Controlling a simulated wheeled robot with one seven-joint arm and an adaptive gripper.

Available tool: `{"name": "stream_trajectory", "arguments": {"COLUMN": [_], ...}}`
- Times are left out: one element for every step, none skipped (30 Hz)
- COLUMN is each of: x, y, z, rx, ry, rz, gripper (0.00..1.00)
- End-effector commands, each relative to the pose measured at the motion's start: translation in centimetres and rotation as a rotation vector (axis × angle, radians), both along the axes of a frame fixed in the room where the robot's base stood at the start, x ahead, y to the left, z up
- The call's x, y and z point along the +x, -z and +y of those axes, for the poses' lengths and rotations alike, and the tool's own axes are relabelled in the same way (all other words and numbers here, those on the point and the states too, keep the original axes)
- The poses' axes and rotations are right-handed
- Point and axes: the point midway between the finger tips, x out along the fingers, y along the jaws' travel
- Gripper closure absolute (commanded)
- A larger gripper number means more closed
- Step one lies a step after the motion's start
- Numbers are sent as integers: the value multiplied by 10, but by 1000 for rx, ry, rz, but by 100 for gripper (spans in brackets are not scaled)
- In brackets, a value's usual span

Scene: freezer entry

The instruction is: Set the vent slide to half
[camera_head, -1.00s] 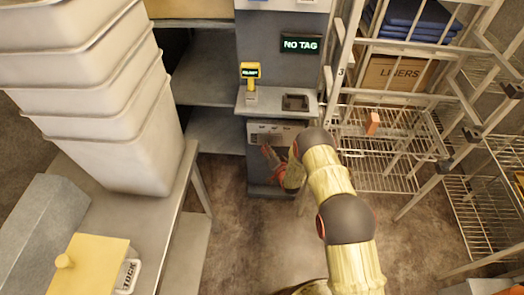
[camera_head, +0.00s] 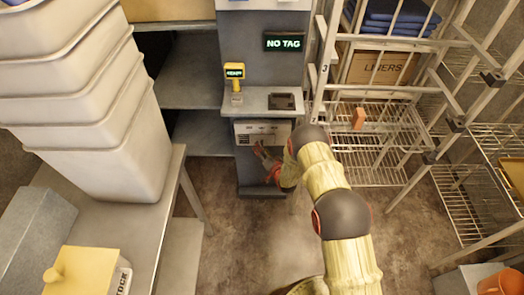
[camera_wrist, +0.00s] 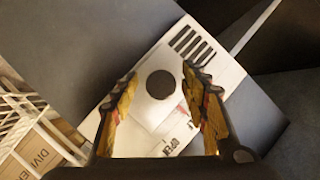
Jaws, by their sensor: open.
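The white vent panel (camera_head: 262,128) is on the front of the grey column, below its small shelf. The wrist view shows the panel tilted, with a row of dark slots (camera_wrist: 193,43) and a dark round knob (camera_wrist: 160,84) on a pale plate. My gripper (camera_head: 263,161) is in front of the panel's lower part. In the wrist view its open fingers (camera_wrist: 163,92) stand on either side of the knob; I cannot tell whether they touch it. Other panel markings are hidden or too small to read.
A yellow handheld device (camera_head: 234,76) stands on the column's shelf (camera_head: 258,100), below a "NO TAG" display (camera_head: 284,42). A wire rack (camera_head: 370,145) stands right of the column. White stacked bins (camera_head: 90,110) sit on a table at left. Bare floor (camera_head: 230,230) lies between.

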Motion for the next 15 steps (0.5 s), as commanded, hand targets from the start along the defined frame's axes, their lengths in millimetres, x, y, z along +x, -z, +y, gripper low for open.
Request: {"name": "stream_trajectory", "arguments": {"x": [0, 0, -1, -2, -4, -7, -10, -14, -19, -24, -29, -37, -42, -49, -55], "y": [0, 0, 0, -1, -1, -3, -4, -4, -6, -8, -9, -12, -14, -15, -18], "z": [0, 0, 0, -1, -2, -3, -5, -7, -9, -11, -13, -17, -19, -21, -24], "rx": [0, 0, 0, 0, 0, 0, 0, 0, 0, 1, 1, 0, 1, -1, 0], "ry": [0, 0, 0, 0, 0, 1, 1, 2, 2, 2, 2, 3, 2, 2, 1], "rz": [0, 0, 0, 0, 0, -1, 0, 2, 2, 0, 2, 3, 0, 3, 1], "gripper": [55, 55, 55, 55, 55, 55, 55, 55, 55, 55, 55, 55, 55, 55, 55]}}
